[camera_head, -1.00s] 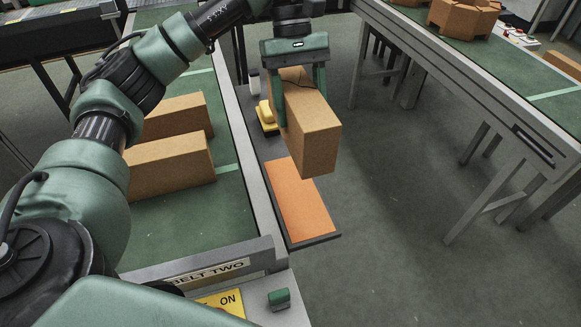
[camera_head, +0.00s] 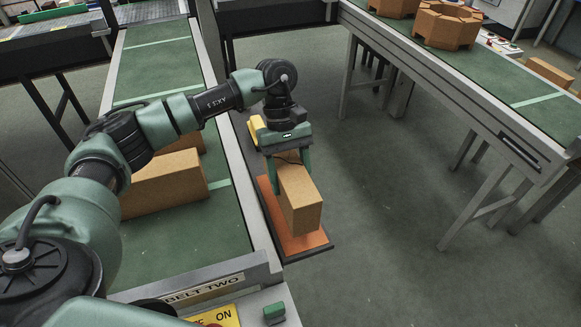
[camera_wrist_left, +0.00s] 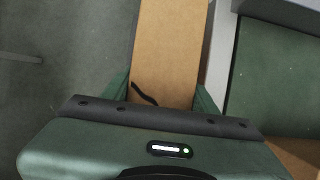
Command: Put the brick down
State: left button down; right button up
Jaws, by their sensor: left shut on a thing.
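A tan brick (camera_head: 301,201) is between the fingers of my left gripper (camera_head: 287,175) in the head view. The gripper is shut on it. The brick is over the orange pad (camera_head: 325,237) of a low dark-edged platform beside the belt. I cannot tell whether its underside touches the pad. In the left wrist view the same brick (camera_wrist_left: 168,50) runs away from the gripper (camera_wrist_left: 163,100), with a dark squiggle on its face. My right gripper is not in view.
The green conveyor belt (camera_head: 220,235) labelled BELT TWO is left of the platform and carries tan bricks (camera_head: 165,186). A yellow object (camera_head: 256,128) is behind the gripper. Grey floor between is clear.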

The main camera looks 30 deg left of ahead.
pick_arm(q)
jog(key=shift+f+p, duration=0.3)
jog(key=shift+f, duration=1.65)
jog(key=shift+c, duration=2.2)
grip_release()
jog(key=shift+f, duration=0.15)
jog(key=shift+s, duration=0.1)
